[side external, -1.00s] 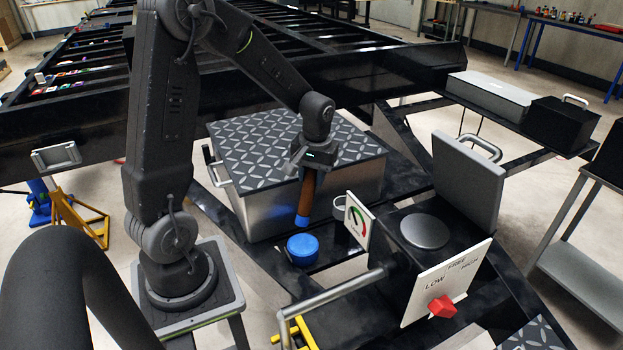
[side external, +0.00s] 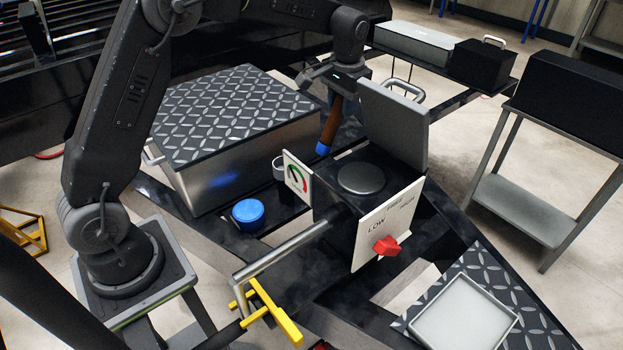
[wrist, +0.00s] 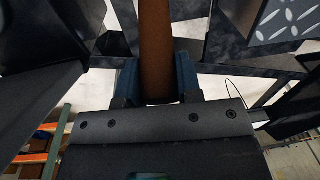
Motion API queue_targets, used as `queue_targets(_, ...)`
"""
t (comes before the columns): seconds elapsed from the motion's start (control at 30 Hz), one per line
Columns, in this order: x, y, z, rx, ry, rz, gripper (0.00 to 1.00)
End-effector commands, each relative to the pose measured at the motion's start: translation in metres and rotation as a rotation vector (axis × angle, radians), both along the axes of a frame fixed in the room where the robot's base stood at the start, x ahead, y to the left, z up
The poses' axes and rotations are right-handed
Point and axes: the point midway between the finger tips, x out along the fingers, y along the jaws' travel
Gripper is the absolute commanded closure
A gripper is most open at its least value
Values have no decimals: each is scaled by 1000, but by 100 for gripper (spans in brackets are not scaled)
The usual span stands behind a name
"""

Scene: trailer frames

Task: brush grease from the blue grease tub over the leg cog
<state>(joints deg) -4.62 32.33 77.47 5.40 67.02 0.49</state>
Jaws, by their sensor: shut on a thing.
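My gripper (side external: 340,94) is shut on the brown handle of a brush (side external: 331,122). The brush hangs down, slightly tilted, with its blue end lowest, behind and left of a round grey disc (side external: 361,178). This disc lies on top of a black box beside an upright grey lid; I cannot tell whether it is the leg cog. The blue grease tub (side external: 248,214) sits on the black frame, left of the box and well away from the brush. In the wrist view, blue fingers (wrist: 157,78) flank the brown handle; the brush's blue end is out of sight.
The upright grey lid (side external: 394,127) stands close to the right of the brush. A gauge plate (side external: 297,178) and a LOW/FREE/HIGH panel with a red knob (side external: 386,246) flank the black box. A large tread-plate chest (side external: 215,110) fills the left. A metal bar (side external: 290,246) extends in front.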

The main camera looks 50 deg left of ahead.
Motion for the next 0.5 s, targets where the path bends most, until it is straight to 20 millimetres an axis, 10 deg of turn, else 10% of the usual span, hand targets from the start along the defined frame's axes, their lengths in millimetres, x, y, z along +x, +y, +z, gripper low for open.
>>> queue_targets(0.27,3,-21,43,82,-44,56,91)
queue_targets(0.5,-19,-46,133,182,-68,303,91)
